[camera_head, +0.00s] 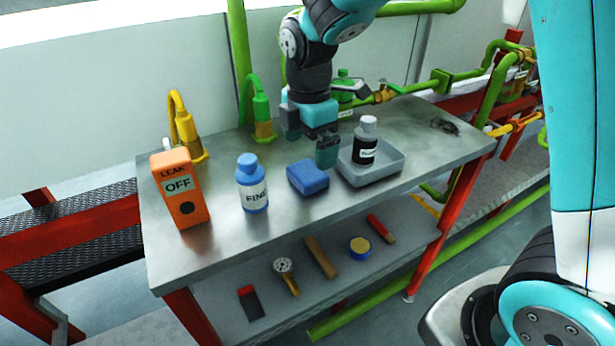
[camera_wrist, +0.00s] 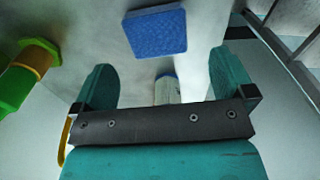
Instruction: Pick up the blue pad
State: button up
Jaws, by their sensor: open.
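The blue pad (camera_head: 308,179) lies flat on the metal bench top, between a blue-capped bottle and a grey tray. In the wrist view the pad (camera_wrist: 156,34) is at the top middle, beyond the fingertips. My gripper (camera_head: 314,142) is open and empty, above the bench and behind the pad. In the wrist view its two teal fingers (camera_wrist: 163,78) are apart, with the pad not between them.
Yellow (camera_head: 187,135) and green (camera_head: 263,118) taps stand behind.

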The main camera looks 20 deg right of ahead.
aim_at(305, 171)
jog(key=shift+w+a+f, duration=0.1)
jog(key=shift+a+f, duration=0.05)
jog(key=shift+f, duration=1.6)
jog(key=shift+a+f, duration=0.15)
jog(key=shift+f, duration=1.6)
jog(key=c, duration=0.8)
